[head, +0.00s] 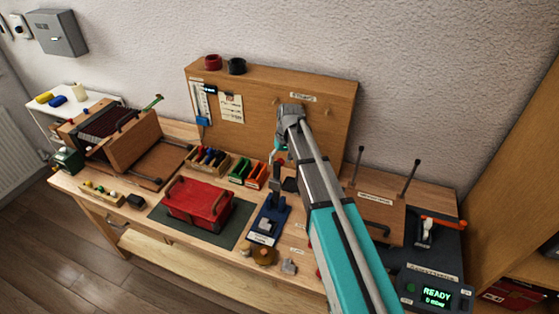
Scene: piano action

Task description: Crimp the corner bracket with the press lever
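A blue press (268,222) stands on the workbench, just right of the green mat. Its dark lever rises at the back, close to my arm, and is partly hidden by it. A small pale piece (265,225) shows on the press bed; I cannot tell whether it is the corner bracket. A small grey metal piece (289,266) lies on the bench front, right of the press. My gripper (281,158) points down near the top of the lever, behind the press. Its fingers are small and partly hidden, so I cannot tell whether they touch the lever or are open.
A red case (197,202) lies on the green mat (233,235) left of the press. Colored bins (240,171) stand behind. A wooden pegboard (240,84) rises at the back. A display box reading READY (435,295) is at right. A brass-colored round piece (264,256) lies in front.

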